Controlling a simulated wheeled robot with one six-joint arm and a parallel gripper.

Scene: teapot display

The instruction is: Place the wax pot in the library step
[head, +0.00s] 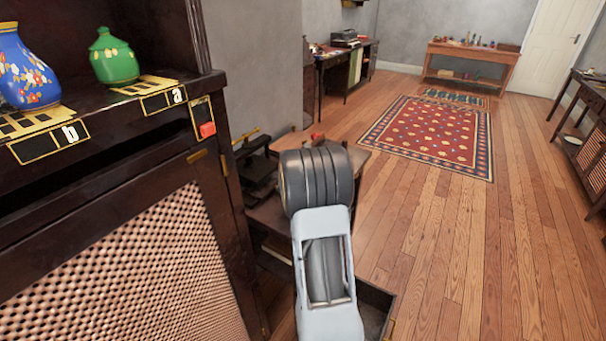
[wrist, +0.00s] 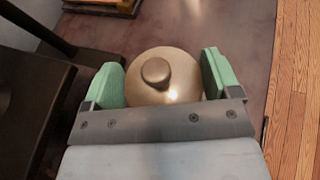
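A brass-coloured round pot with a knobbed lid, which I take as the wax pot (wrist: 182,88), sits between the green fingers of my gripper (wrist: 164,82) in the wrist view. Both fingers meet its sides, and the gripper looks shut on it. The pot's underside is hidden, so I cannot tell whether it rests on the brown surface behind it. In the head view my arm hides the gripper and pot. A low brown wooden piece with levels, perhaps the library step (head: 268,212), stands behind my arm, partly hidden.
A dark cabinet on the left holds a blue flowered vase (head: 25,72) and a green lidded jar (head: 113,57). A small red object (head: 317,138) shows behind my arm. A patterned rug (head: 430,137) lies on open floor. A desk (head: 340,72) and a table (head: 470,62) stand farther back.

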